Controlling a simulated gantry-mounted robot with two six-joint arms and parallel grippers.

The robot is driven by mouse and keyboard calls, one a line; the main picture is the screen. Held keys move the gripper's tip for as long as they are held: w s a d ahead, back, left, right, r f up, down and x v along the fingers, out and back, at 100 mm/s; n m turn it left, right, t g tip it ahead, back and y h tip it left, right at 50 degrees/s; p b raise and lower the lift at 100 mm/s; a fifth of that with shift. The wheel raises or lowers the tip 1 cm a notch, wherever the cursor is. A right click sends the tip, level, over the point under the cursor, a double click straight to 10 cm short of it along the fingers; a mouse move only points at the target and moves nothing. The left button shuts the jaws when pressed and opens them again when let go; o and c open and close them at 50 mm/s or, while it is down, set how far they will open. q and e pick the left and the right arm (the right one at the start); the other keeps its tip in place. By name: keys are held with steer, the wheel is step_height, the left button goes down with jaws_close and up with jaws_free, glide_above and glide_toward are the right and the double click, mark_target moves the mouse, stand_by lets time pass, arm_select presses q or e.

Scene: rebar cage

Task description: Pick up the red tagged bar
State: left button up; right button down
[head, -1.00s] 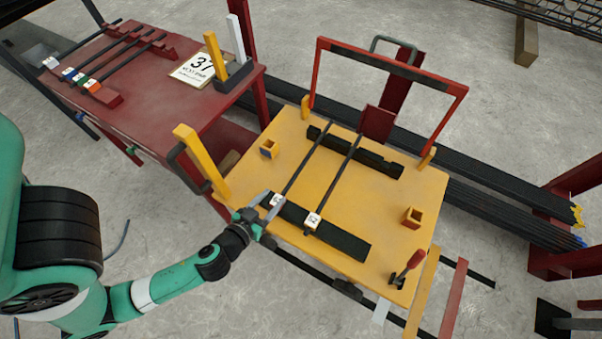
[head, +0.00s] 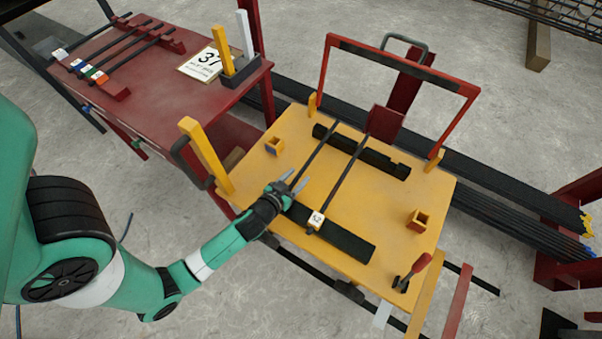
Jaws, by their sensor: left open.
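Several dark bars with coloured tags lie on the red table at the upper left. The bar with a red-orange tag (head: 100,78) is nearest the front, beside bars with a green tag (head: 88,70), a blue tag (head: 77,64) and a white tag (head: 60,53). My left gripper (head: 294,181) is open over the yellow table, at the near part of the left black bar (head: 317,155). That bar's tagged end is hidden by the gripper. I cannot tell whether they touch. A second bar (head: 340,185) there carries a white tag (head: 317,217). My right gripper is not in view.
The yellow table (head: 400,200) bears black bar supports, small square yellow sockets (head: 418,220) and a red-handled clamp (head: 412,271). A red frame (head: 470,110) stands at its back. A card reading 37 (head: 203,64) sits on the red table (head: 165,95).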

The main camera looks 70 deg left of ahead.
arm_select(q)
jaws_close()
steer(key=shift+r, duration=0.1)
stand_by(1.3)
